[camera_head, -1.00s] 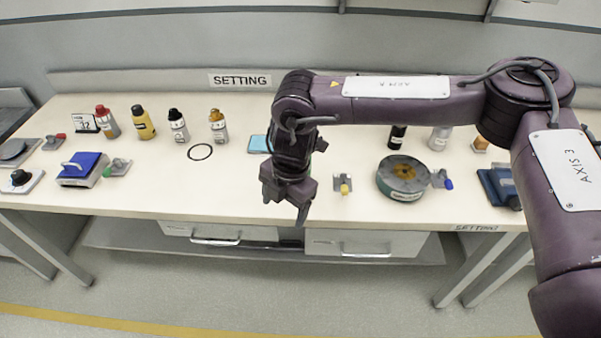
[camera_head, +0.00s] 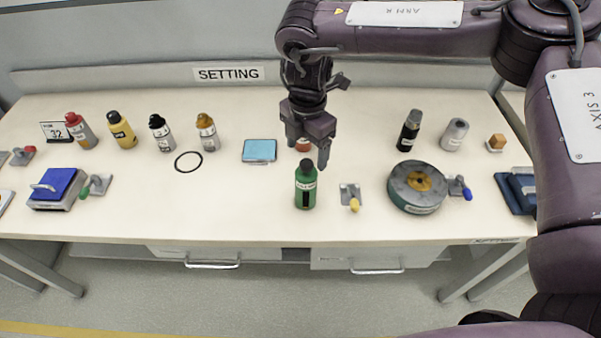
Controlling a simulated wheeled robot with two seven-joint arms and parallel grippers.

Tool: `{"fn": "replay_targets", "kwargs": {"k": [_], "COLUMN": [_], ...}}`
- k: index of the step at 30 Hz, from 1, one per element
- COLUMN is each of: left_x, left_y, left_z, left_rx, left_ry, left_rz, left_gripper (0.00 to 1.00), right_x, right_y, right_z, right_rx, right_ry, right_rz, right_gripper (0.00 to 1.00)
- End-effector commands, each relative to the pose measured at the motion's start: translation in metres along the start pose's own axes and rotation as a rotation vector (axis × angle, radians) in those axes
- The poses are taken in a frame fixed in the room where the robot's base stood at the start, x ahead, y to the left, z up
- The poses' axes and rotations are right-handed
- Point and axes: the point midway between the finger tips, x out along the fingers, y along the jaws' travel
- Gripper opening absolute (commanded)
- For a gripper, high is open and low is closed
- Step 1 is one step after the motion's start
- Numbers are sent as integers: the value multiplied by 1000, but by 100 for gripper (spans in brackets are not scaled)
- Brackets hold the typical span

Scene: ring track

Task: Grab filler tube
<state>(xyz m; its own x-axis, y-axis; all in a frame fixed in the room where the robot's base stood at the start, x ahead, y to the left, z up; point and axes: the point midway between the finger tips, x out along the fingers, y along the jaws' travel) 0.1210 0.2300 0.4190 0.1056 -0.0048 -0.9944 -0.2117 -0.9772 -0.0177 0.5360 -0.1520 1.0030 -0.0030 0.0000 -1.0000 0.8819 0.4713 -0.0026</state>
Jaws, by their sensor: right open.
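A green bottle with a black cap and a label (camera_head: 305,190) stands upright near the front middle of the table; it may be the filler tube, but I cannot read its label. My right gripper (camera_head: 307,156) points down with its fingers apart and empty. In the picture it is just above the bottle's cap, and its right fingertip lies close to the cap. I cannot tell how far apart they are in depth. My left gripper is not in view.
An orange-topped item (camera_head: 304,145) is mostly hidden behind the right gripper. A yellow-knobbed fixture (camera_head: 350,196) and a grey round reel (camera_head: 417,190) stand to the right. The front middle-left of the table is clear.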

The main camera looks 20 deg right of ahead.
Motion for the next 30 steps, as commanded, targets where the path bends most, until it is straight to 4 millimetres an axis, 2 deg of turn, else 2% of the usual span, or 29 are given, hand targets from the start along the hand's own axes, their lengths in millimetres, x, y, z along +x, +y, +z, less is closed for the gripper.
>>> {"fn": "replay_targets", "kwargs": {"k": [11,15,19,28,30], "left_x": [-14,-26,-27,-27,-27], "left_y": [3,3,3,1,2], "left_z": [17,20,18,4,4], "left_rx": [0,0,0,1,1], "left_ry": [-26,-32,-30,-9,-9], "left_rz": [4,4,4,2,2], "left_gripper": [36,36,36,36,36], "right_x": [34,55,73,79,78], "right_y": [-3,-8,-7,-6,-6], "right_z": [-2,-4,-4,-3,-3], "right_rx": [-2,-3,-1,0,0], "right_ry": [0,0,0,0,0], "right_rz": [-4,-5,-3,0,0], "right_gripper": [74,74,74,74,65]}}
